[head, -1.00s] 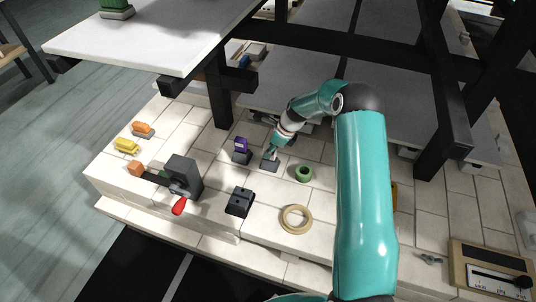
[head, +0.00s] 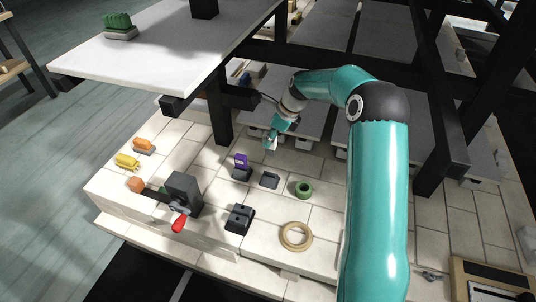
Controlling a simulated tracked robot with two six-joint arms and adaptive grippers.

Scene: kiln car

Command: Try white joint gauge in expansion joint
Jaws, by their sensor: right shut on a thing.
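My right gripper (head: 270,144) is shut and hangs above the pale brick deck (head: 330,222). It holds a small pale thing that I take to be the white joint gauge; the fingers hide most of it. A small dark grey holder (head: 269,181) sits on the deck below the gripper, apart from it, and looks empty. Thin dark seams run between the deck bricks; I cannot tell which is the expansion joint. My left gripper is not in view.
A purple gauge (head: 240,160) in a grey holder stands left of the empty holder. A green ring (head: 304,188), a tan ring (head: 296,236), a black block (head: 240,219) and a red-handled clamp (head: 179,220) lie nearby. Black posts (head: 218,110) and a white shelf (head: 150,50) stand above.

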